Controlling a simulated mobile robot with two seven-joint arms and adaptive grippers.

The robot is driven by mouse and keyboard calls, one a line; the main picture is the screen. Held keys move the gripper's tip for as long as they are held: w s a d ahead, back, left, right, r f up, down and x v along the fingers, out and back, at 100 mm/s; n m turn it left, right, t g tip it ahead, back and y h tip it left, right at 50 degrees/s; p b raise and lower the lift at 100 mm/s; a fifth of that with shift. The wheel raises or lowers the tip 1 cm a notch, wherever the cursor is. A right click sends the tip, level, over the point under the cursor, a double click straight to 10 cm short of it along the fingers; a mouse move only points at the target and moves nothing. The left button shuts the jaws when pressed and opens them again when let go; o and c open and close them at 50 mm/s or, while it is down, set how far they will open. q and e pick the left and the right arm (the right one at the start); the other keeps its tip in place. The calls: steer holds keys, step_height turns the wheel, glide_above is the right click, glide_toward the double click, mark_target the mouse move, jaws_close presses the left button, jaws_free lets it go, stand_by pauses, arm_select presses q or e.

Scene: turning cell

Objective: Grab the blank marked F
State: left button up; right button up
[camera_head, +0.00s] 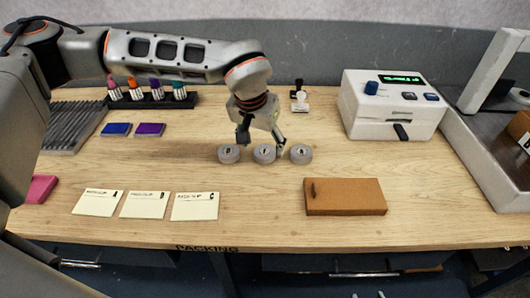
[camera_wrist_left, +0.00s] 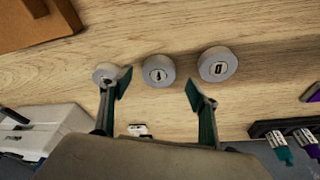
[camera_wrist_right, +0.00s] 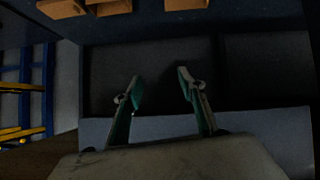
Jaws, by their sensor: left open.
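Three grey round blanks stand in a row on the table: the left blank (camera_head: 228,154), the middle blank (camera_head: 264,154) and the right blank (camera_head: 301,154). Each has a small dark mark on top, too small to read surely, so I cannot tell which one is F. My left gripper (camera_head: 262,141) is open and empty just over the middle blank. In the left wrist view the middle blank (camera_wrist_left: 158,72) lies between and just beyond the fingertips; the left finger partly covers another blank (camera_wrist_left: 105,75). My right gripper (camera_wrist_right: 158,82) is open and empty, away from the table's blanks.
A brown block (camera_head: 346,197) and paper cards (camera_head: 145,204) lie nearer the front edge. A white machine (camera_head: 391,104) stands at the back right. A small stamp-like item (camera_head: 299,97) stands behind the blanks. A marker rack (camera_head: 152,101) and ink pads (camera_head: 149,130) are on the left.

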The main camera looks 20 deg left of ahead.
mark_target(265, 151)
arm_select(q)
steer(key=shift+x, duration=1.6)
steer(key=shift+w+d, duration=0.15)
steer(key=shift+r, duration=0.1)
steer(key=c, duration=1.3)
